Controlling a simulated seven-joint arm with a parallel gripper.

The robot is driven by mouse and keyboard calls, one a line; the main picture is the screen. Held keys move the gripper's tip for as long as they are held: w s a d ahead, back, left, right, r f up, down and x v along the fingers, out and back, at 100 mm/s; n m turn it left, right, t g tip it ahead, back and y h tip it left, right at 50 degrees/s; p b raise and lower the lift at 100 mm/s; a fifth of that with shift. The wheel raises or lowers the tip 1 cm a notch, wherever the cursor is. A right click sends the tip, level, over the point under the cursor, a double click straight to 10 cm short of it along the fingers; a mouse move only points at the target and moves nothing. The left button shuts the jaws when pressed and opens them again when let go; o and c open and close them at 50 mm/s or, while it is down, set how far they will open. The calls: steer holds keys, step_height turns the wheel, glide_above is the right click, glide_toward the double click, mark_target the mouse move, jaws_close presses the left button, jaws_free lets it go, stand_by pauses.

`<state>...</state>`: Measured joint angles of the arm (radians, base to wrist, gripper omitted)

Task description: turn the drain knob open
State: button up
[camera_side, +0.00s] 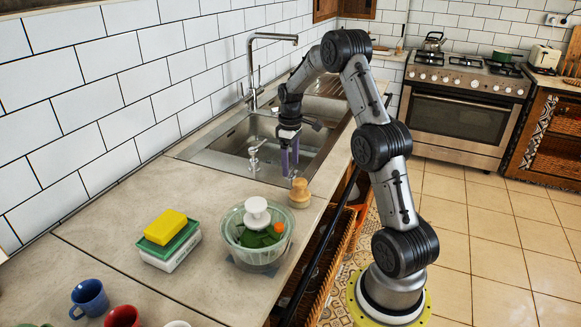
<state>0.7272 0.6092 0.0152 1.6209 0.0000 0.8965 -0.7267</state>
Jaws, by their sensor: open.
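My gripper (289,165) points down over the front part of the sink (222,148), its purple-grey fingers open with nothing seen between them. A small pale metal fitting (253,160) stands upright at the sink's near edge, left of the fingers and apart from them in the picture. It may be the drain knob, but it is too small to tell, and its turned position cannot be read. A tall metal faucet (252,75) rises behind the sink. The gripper and arm hide part of the basin.
A wooden-topped item (300,192) stands on the counter (125,225) just nearer than the gripper. A clear bowl with a white-knobbed lid (257,235), a yellow sponge on a green-and-white box (168,240) and several mugs (90,298) stand nearer. A tiled wall borders the left.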

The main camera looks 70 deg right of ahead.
steer(key=shift+f, duration=0.85)
steer(key=shift+c, duration=0.2)
jaws_close()
